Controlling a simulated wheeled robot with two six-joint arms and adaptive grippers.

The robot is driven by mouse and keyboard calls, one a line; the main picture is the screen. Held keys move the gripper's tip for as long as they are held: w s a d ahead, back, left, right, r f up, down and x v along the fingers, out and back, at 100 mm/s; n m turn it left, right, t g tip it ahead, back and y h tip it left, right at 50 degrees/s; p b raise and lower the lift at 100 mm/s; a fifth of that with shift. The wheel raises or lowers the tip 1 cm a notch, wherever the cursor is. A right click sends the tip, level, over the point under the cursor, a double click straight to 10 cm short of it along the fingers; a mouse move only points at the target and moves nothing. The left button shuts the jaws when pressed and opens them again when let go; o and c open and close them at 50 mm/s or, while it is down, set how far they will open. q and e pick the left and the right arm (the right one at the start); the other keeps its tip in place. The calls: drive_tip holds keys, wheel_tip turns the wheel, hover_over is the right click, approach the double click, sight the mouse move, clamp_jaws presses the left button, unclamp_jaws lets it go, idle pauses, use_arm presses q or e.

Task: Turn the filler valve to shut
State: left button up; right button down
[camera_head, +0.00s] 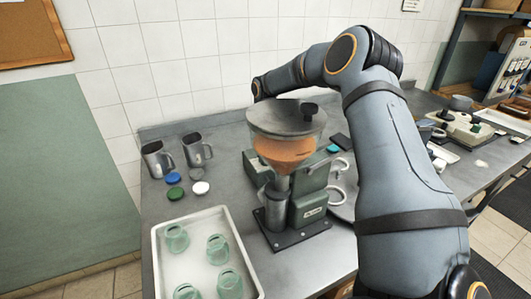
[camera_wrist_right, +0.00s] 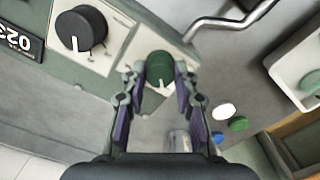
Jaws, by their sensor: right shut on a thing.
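The filler (camera_head: 288,170) stands on the bench in the head view, with orange-brown contents in its clear hopper. Its valve side is hidden there. In the right wrist view a round green knob (camera_wrist_right: 160,67) with a white pointer mark sits at the front of a grey-green housing. I take it for the filler valve. Its pointer aims toward the bottom of that view. My right gripper (camera_wrist_right: 160,78) is shut on the green knob, with one finger on each side. In the head view my right gripper is hidden behind the hopper. My left gripper is not in view.
A black knob (camera_wrist_right: 80,28) sits on a pale panel beside the green one, near a dark display (camera_wrist_right: 20,40). A white tray (camera_head: 160,262) holds several green glass jars. Two metal jugs (camera_head: 158,159) and coloured lids (camera_head: 175,193) stand on the left of the bench.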

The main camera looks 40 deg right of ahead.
drive_tip(key=c, duration=1)
unclamp_jaws()
drive_tip(key=shift+c, duration=0.2)
